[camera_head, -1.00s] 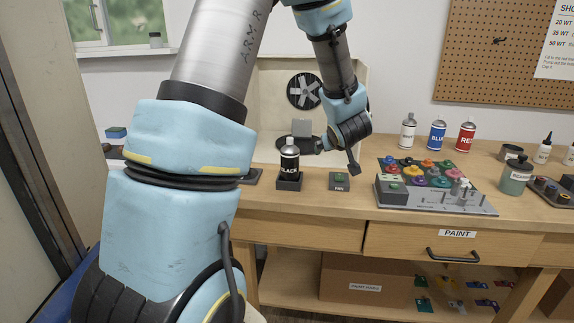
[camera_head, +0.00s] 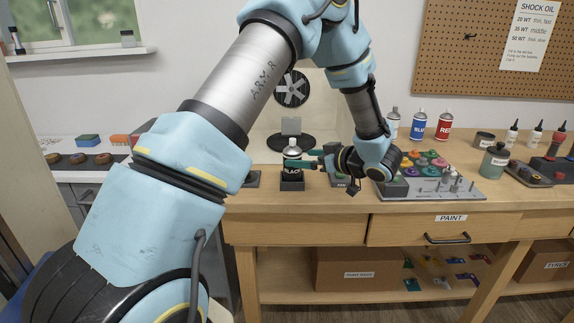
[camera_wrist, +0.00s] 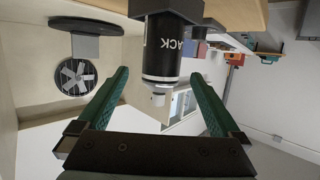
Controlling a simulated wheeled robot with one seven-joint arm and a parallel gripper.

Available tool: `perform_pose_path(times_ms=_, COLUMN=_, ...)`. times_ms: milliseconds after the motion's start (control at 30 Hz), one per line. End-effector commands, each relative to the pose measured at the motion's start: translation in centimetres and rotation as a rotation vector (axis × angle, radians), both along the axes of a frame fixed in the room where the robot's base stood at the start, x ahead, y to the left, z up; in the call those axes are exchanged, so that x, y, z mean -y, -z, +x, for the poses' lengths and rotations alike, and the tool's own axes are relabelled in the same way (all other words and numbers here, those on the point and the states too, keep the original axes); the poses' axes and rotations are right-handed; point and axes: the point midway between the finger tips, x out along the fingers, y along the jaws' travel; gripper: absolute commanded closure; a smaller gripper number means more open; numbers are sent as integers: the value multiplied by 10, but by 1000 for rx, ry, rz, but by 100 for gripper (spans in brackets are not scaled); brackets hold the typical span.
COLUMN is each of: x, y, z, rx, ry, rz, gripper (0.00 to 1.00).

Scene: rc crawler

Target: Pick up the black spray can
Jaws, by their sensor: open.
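The black spray can (camera_head: 292,171), with a white label word and a pale top, stands upright in a small black holder (camera_head: 292,185) on the workbench. My gripper (camera_head: 303,160) reaches in from the right at the height of the can's upper part. In the wrist view the can (camera_wrist: 161,52) appears upside down, between the two green fingers of my gripper (camera_wrist: 158,76). The fingers are open, with a visible gap on both sides of the can. The can's lower end is hidden in the holder.
Blue (camera_head: 417,126) and red (camera_head: 443,127) cans stand behind the panel. A round dark stand (camera_head: 290,142) is behind the black can. The bench front (camera_head: 300,203) is clear.

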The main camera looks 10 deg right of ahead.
Motion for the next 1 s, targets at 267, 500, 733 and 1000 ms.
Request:
perform_pose_path(times_ms=267, x=-16, y=7, z=23, rx=0, ry=1, rz=-2, gripper=0)
perform_pose_path(times_ms=500, x=-35, y=15, z=45, rx=-3, ry=0, rz=1, gripper=0)
perform_pose_path(times_ms=733, x=-45, y=24, z=62, rx=0, ry=2, rz=0, gripper=0)
perform_pose_path(times_ms=1000, x=-45, y=25, z=62, rx=1, ry=3, rz=-2, gripper=7)
